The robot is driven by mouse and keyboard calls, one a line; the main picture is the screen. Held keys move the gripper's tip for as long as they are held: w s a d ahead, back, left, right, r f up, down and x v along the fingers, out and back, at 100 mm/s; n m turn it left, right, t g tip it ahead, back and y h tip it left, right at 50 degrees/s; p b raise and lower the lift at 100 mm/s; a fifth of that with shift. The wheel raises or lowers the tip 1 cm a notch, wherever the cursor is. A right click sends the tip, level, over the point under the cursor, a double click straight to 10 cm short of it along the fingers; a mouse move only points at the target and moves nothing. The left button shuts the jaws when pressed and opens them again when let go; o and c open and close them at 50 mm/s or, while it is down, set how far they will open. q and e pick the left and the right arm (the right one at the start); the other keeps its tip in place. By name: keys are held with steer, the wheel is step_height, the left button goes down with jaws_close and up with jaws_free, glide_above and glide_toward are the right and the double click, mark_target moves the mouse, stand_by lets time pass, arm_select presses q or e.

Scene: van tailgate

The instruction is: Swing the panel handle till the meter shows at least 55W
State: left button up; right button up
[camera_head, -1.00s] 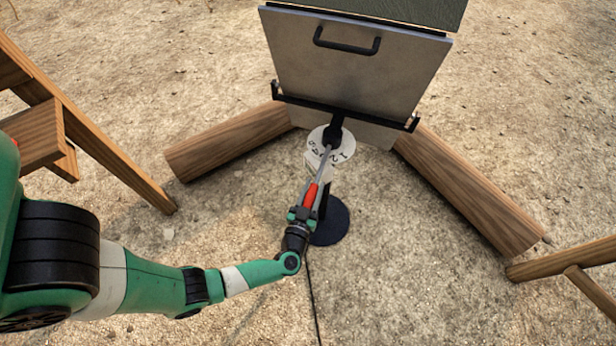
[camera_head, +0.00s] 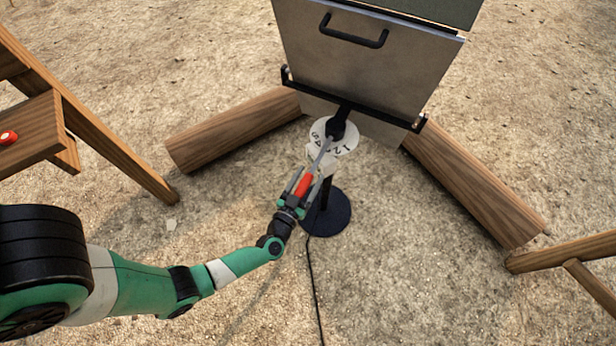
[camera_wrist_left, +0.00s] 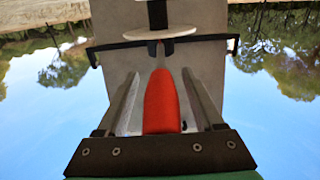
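The grey panel (camera_head: 370,65) is tilted on a black bracket above a post with a round black base (camera_head: 327,212). Its handle has a grey rod and a red grip (camera_head: 304,186), pointing toward the lower left; the grip also shows in the left wrist view (camera_wrist_left: 162,105). My left gripper (camera_head: 303,184) has one finger on each side of the red grip, with visible gaps, so it looks open around it. A white numbered dial (camera_head: 342,143) sits at the handle's pivot, partly covered by the rod. I see no watt reading. My right gripper is out of view.
Wooden logs lie left (camera_head: 235,128) and right (camera_head: 475,190) of the post. A wooden frame (camera_head: 85,120) with a red button stands at left, and wooden bars (camera_head: 575,258) at lower right. A black cable (camera_head: 312,280) runs over the gravel.

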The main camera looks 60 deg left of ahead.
arm_select(q)
steer(key=shift+s+d+r, duration=0.1)
steer(key=shift+s+d, duration=0.2)
steer(key=p+v, duration=0.3)
steer(key=v, duration=0.7)
steer(key=shift+s+d+p, duration=0.15)
steer(key=shift+s+p, duration=0.2)
